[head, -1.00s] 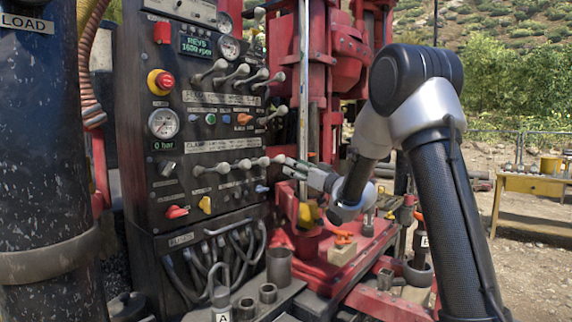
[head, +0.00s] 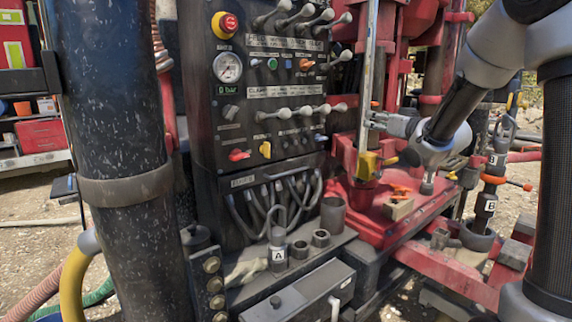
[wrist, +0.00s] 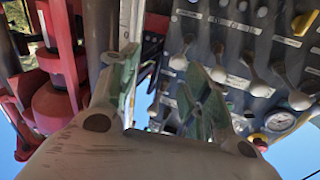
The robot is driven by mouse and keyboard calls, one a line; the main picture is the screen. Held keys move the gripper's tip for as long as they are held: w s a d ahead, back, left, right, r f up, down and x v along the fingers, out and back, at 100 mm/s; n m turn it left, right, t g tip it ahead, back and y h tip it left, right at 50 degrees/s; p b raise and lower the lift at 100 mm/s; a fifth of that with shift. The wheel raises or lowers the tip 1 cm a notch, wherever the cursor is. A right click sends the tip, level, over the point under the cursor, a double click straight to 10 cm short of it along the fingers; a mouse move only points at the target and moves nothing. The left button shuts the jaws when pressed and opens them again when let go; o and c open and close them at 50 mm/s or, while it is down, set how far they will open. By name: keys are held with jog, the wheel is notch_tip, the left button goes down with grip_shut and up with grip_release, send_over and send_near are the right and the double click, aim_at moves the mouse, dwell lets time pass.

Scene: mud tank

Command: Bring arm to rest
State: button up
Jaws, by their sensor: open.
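My gripper (head: 372,119) is at the end of my bent arm, just right of the lower row of levers (head: 300,112) on the black control panel (head: 215,125). It is near the pale upright rod (head: 367,75) of the red rig. In the wrist view my gripper (wrist: 165,92) has its two greenish fingers spread, with nothing seen between them. The panel's levers (wrist: 255,85) lie behind and right of the fingers there. The rod's exact distance from the fingers cannot be told.
A red rig base (head: 400,215) lies below my gripper. A tool marked A (head: 277,250) stands on the front ledge, and a tool marked B (head: 486,205) stands at right. A thick dark column (head: 118,150) fills the left. Open gravel (head: 40,210) lies beyond it.

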jog(key=s+d+f+m+g+h, duration=0.1)
jog(key=s+d+f+g+h, duration=0.15)
jog(key=s, duration=0.65)
jog(key=s+d+f+m+g+h, duration=0.15)
jog(key=s+d+g+h, duration=0.25)
jog(key=s, duration=0.5)
jog(key=s+a+f+g, duration=0.1)
jog(key=s+f+g, duration=0.2)
jog(key=s, duration=0.9)
jog(key=s+a+f+g, duration=0.1)
jog(key=s+f+g, duration=0.2)
jog(key=s, duration=0.8)
jog(key=shift+s+a+f+y, duration=0.15)
jog(key=shift+s+y, duration=0.2)
jog(key=shift+y, duration=0.1)
jog(key=shift+g, duration=0.25)
